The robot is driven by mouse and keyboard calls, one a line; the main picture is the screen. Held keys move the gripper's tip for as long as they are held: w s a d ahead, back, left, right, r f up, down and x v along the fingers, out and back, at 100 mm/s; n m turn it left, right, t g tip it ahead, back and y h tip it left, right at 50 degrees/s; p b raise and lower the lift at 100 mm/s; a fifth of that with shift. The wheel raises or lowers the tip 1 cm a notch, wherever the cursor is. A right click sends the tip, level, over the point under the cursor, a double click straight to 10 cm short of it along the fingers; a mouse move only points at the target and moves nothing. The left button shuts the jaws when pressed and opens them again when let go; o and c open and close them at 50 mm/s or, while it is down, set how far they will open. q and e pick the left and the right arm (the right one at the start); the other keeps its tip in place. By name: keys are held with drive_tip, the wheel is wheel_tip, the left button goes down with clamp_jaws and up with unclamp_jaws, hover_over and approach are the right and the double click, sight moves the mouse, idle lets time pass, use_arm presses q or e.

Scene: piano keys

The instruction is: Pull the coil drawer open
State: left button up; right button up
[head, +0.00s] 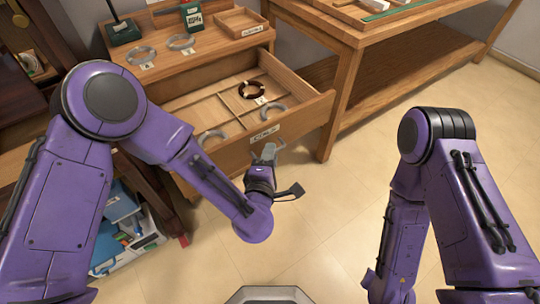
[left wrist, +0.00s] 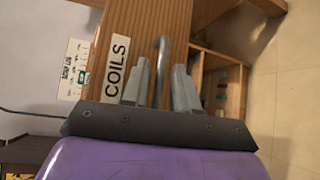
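The coil drawer (head: 300,121) stands pulled out from the wooden cabinet, its inside showing. It holds a dark copper-coloured coil (head: 251,90) and grey ring coils (head: 273,112) in divided compartments. Its front carries a white label, which reads COILS in the left wrist view (left wrist: 117,68). My left gripper (head: 268,153) is at the drawer front, just below the label. In the left wrist view its two fingers (left wrist: 162,88) are apart, with the thin metal handle (left wrist: 162,52) between them and gaps visible beside it. My right arm hangs at the right; its gripper is out of view.
The cabinet top (head: 215,45) holds grey rings, a green box (head: 192,17) and a small wooden tray (head: 241,22). A wooden table (head: 350,85) stands close right of the drawer. A bin of blue items (head: 125,235) is at lower left. The tiled floor in front is clear.

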use_arm(q)
drive_tip(key=v, duration=1)
drive_tip(key=shift+s, duration=0.25)
drive_tip(key=s+a+f+m+g+y+p, duration=0.1)
drive_tip(key=s+a+f+m+g+p, duration=0.1)
drive_tip(key=a+f+m+g+p, duration=0.5)
drive_tip(key=s+a+f+m+g+y+p, duration=0.1)
drive_tip(key=s+a+f+g+y, duration=0.1)
drive_tip(key=s+a, duration=0.5)
drive_tip(key=s+a+f+m+g+y+p, duration=0.2)
drive_tip(key=s+a, duration=0.6)
drive_tip(key=a, duration=0.6)
drive_tip(key=shift+a+f+m+g+y, duration=0.25)
drive_tip(key=shift+f+m+g+y, duration=0.05)
drive_tip(key=shift+f+g+y, duration=0.6)
